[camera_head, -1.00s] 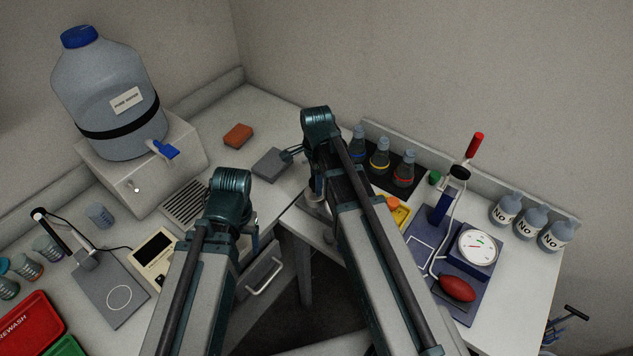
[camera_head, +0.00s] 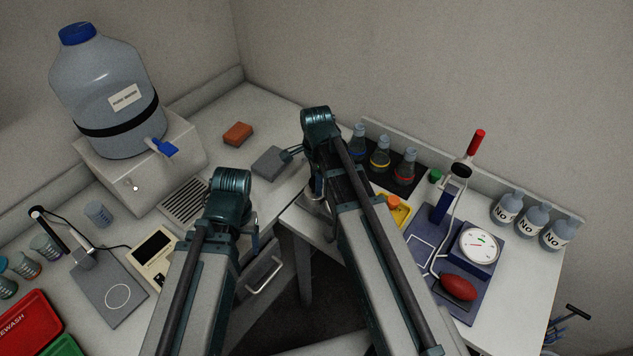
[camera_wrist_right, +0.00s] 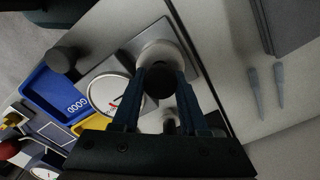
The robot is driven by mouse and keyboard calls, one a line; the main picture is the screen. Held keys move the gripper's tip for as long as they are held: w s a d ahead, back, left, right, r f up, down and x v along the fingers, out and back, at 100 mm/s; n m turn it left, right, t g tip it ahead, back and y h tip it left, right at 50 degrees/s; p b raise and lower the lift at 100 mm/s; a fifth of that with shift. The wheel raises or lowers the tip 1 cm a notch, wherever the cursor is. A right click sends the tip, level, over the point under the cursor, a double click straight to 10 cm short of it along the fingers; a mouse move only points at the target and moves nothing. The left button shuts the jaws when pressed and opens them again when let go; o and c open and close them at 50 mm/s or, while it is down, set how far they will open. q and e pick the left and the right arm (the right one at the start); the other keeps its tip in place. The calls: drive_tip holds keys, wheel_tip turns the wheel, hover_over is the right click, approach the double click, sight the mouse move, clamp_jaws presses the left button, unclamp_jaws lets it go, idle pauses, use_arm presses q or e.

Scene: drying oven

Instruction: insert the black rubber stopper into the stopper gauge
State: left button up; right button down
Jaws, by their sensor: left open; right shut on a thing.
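In the right wrist view my right gripper (camera_wrist_right: 158,92) is shut on a black round stopper (camera_wrist_right: 158,80). The stopper is in front of a pale round piece (camera_wrist_right: 160,50) on a grey plate (camera_wrist_right: 187,63). I cannot tell whether this piece is the stopper gauge, or whether the stopper touches it. In the head view my right arm hides its jaws and the stopper; a silvery object (camera_head: 314,199) shows partly beside it. My left gripper (camera_head: 254,232) is mostly hidden behind its own arm, open, above the bench edge.
A dark cylinder (camera_wrist_right: 62,58) stands near a blue tray (camera_wrist_right: 48,95) and a white dial (camera_wrist_right: 108,93). Colour-banded bottles (camera_head: 380,155) and a pressure gauge (camera_head: 479,245) stand right of my right arm. An orange block (camera_head: 238,133) lies behind.

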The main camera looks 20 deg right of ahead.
drive_tip(key=shift+f+b, duration=0.3)
drive_tip(key=shift+f, duration=0.05)
unclamp_jaws()
drive_tip(key=shift+r, duration=0.15)
wheel_tip(320, 180, up, 8)
drive_tip(key=p, duration=0.8)
idle(0.4)
drive_tip(key=shift+f, duration=0.2)
wheel_tip(320, 180, down, 7)
drive_tip(key=b, duration=0.6)
drive_tip(key=shift+r+b, duration=0.15)
drive_tip(key=shift+b, duration=0.25)
drive_tip(key=shift+r, duration=0.15)
